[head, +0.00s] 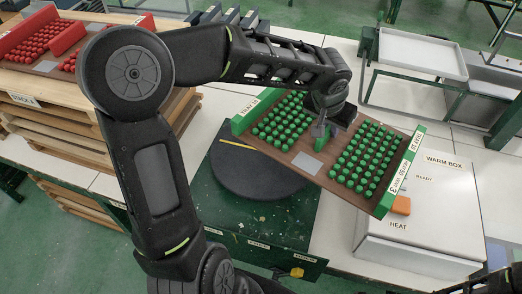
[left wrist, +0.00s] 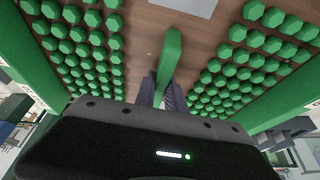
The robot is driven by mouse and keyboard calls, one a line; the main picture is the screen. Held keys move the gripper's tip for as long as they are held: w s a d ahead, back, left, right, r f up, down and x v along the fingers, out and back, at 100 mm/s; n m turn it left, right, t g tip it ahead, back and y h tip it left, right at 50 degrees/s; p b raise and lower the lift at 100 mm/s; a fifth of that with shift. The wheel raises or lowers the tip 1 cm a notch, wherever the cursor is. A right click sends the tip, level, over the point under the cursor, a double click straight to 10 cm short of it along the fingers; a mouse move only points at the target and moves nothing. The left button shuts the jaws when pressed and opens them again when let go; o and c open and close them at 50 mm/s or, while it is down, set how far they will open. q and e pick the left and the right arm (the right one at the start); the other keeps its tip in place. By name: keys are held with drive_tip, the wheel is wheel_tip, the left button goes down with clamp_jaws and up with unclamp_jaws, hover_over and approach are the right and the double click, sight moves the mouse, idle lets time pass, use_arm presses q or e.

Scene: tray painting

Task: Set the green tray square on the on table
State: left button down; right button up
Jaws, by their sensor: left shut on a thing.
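The green tray (head: 305,160) has a brown board, green end walls and several rows of green knobs on both halves. My left gripper (head: 321,130) is shut on its green middle bar, which also shows between the fingers in the left wrist view (left wrist: 172,55). The tray is turned at an angle to the bench edges. It covers the right part of the black round turntable (head: 245,175), and its right end reaches over the warm box. Whether the tray touches anything beneath cannot be told. A dark part of my right arm shows at the bottom right corner; its fingers are unclear.
The white warm box (head: 425,235) stands right of the turntable, with an orange piece (head: 401,205) beside the tray's end. A red tray (head: 45,45) sits on stacked pallets at the left. A white tray on a green frame (head: 420,55) stands at the back right.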

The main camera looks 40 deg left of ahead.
sight(297, 121)
use_arm(q)
drive_tip(key=shift+n+y, duration=0.4)
drive_tip(key=shift+n, duration=0.5)
drive_tip(key=a+b, duration=0.1)
drive_tip(key=a, duration=0.2)
drive_tip(key=s+a+f+b, duration=0.1)
drive_tip(key=a, duration=0.2)
drive_tip(key=a+f+b, duration=0.1)
drive_tip(key=a, duration=0.1)
drive_tip(key=shift+s+a+f, duration=0.15)
drive_tip(key=shift+a, duration=0.25)
drive_tip(key=s+a, duration=0.1)
drive_tip(key=a, duration=0.1)
drive_tip(key=s+a+n+b, duration=0.1)
drive_tip(key=a, duration=0.2)
drive_tip(key=a+f+n+b, duration=0.1)
drive_tip(key=a, duration=0.2)
drive_tip(key=shift+s+a+y, duration=0.1)
drive_tip(key=shift+s+y, duration=0.2)
drive_tip(key=shift+s, duration=0.1)
drive_tip(key=shift+a+r, duration=0.1)
drive_tip(key=shift+a, duration=0.05)
wheel_tip(297, 121, down, 5)
drive_tip(key=shift+s+f, duration=0.1)
drive_tip(key=shift+f, duration=0.55)
